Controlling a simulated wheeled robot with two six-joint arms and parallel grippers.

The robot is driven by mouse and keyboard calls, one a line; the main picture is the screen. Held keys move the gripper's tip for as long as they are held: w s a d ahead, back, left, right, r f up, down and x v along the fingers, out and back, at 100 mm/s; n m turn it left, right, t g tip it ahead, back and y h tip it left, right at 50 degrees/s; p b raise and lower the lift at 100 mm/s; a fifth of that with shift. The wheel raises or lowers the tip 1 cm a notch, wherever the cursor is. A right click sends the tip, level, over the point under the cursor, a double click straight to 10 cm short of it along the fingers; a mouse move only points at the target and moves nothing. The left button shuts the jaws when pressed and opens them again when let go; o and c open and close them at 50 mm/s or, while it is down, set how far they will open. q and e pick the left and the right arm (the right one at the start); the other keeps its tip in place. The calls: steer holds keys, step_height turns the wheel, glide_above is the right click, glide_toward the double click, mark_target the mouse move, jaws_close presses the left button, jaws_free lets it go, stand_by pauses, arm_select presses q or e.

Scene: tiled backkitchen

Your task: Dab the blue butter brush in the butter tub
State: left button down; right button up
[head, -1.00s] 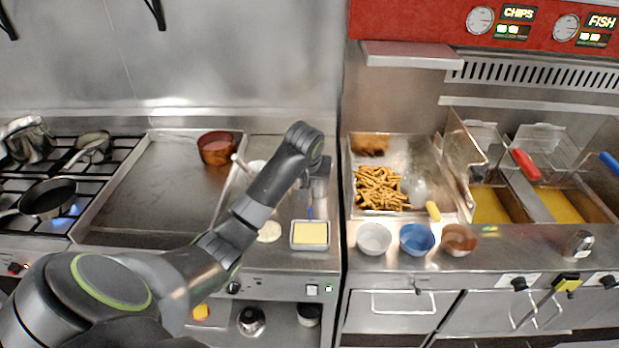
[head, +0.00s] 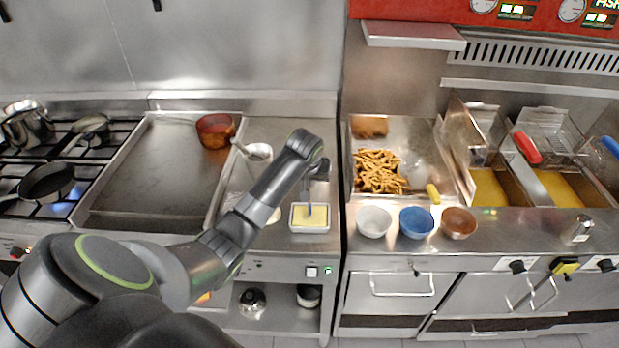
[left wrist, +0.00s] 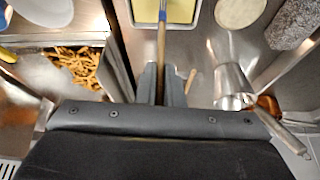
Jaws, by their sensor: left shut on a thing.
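The butter tub (head: 309,229) is a small white rectangular dish of pale yellow butter on the steel counter, right of the griddle. It shows partly at the top edge of the left wrist view (left wrist: 165,23). My left gripper (head: 313,180) is above the tub and shut on the butter brush (head: 309,209), which points down. In the head view the brush's blue part overlaps the butter; I cannot tell whether its tip touches. In the left wrist view the brush handle (left wrist: 161,45) runs from between the fingers (left wrist: 161,80) to the tub. My right gripper is out of view.
A white bowl (head: 373,222), a blue bowl (head: 416,223) and a copper-coloured bowl (head: 459,223) stand right of the tub. A pale round disc (left wrist: 240,10) and a steel vessel (left wrist: 232,85) are near it. A copper pot (head: 215,131) stands on the griddle.

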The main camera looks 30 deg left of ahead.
arm_select(q)
steer(key=shift+s+f, duration=0.1)
steer(key=shift+f, duration=0.45)
stand_by(2.1)
steer(key=shift+r, duration=0.15)
steer(key=shift+r, duration=3.4)
